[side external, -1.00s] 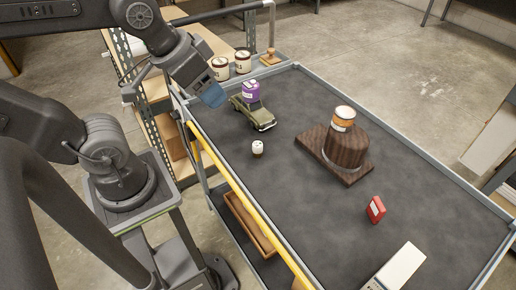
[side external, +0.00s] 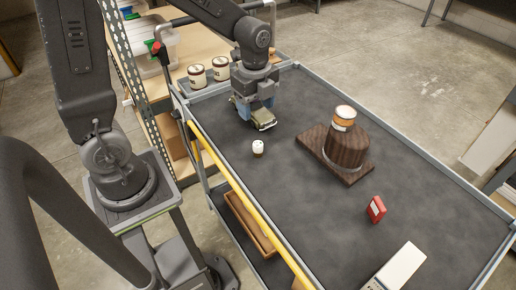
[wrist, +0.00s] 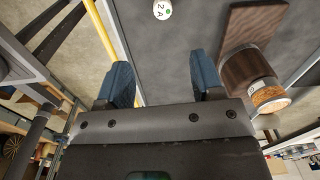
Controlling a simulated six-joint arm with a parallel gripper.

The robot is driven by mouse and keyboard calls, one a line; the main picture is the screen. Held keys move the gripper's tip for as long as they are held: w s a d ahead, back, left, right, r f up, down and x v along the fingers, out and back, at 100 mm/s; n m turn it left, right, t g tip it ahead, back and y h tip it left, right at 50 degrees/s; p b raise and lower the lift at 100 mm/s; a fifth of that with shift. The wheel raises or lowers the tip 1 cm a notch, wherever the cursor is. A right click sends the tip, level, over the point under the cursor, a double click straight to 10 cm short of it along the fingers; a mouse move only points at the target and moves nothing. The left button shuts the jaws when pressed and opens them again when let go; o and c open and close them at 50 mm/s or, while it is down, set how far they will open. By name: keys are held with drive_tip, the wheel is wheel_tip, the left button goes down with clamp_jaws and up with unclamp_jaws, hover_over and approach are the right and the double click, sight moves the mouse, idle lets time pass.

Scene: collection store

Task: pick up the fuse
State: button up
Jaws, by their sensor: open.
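The fuse is apart from the fingers.
A dark wooden block on a base (side external: 346,174) carries an orange-labelled jar (side external: 343,118). The cart top around the fuse is clear.

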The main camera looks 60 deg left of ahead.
sight(258, 144)
drive_tip(key=shift+m, duration=0.4)
drive_tip(key=f, duration=0.9)
drive_tip(key=shift+w+a+f, duration=0.1)
drive_tip(key=shift+w+f, duration=0.15)
drive_tip(key=shift+f, duration=0.15)
wheel_tip(258, 144, down, 5)
drive_tip(key=shift+w, duration=0.15)
drive_tip(key=c, duration=1)
